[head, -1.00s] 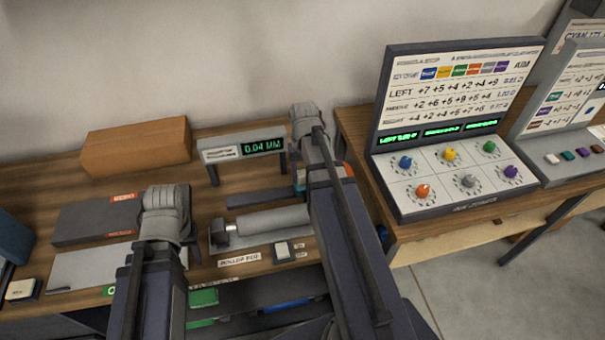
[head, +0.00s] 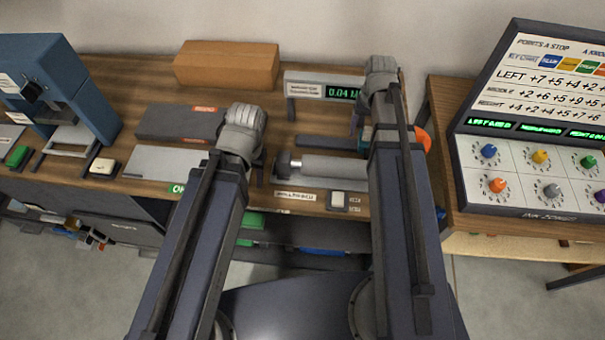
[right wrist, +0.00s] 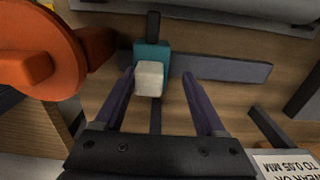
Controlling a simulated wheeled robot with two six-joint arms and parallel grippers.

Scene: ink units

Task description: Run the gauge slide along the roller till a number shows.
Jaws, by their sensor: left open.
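The gauge slide is a teal block (right wrist: 152,54) with a pale knob (right wrist: 149,78), on a dark rail (right wrist: 222,68) in the right wrist view. My right gripper (right wrist: 159,76) is open, with its fingers on either side of the knob and the left finger close to it. In the head view my right arm mostly hides the slide. The grey roller (head: 335,167) lies in its bed, its right end behind my right arm. The gauge display (head: 341,93) reads 0.04 in green, its right edge covered. My left gripper (head: 245,150) is left of the roller, its fingers mostly hidden.
An orange-brown box (head: 226,65) stands at the back. A blue press (head: 55,90) is at left. A dark slab (head: 180,122) and a pale plate (head: 160,160) lie left of my left gripper. An orange wheel (right wrist: 40,45) is beside the rail. A knob panel (head: 530,180) stands at right.

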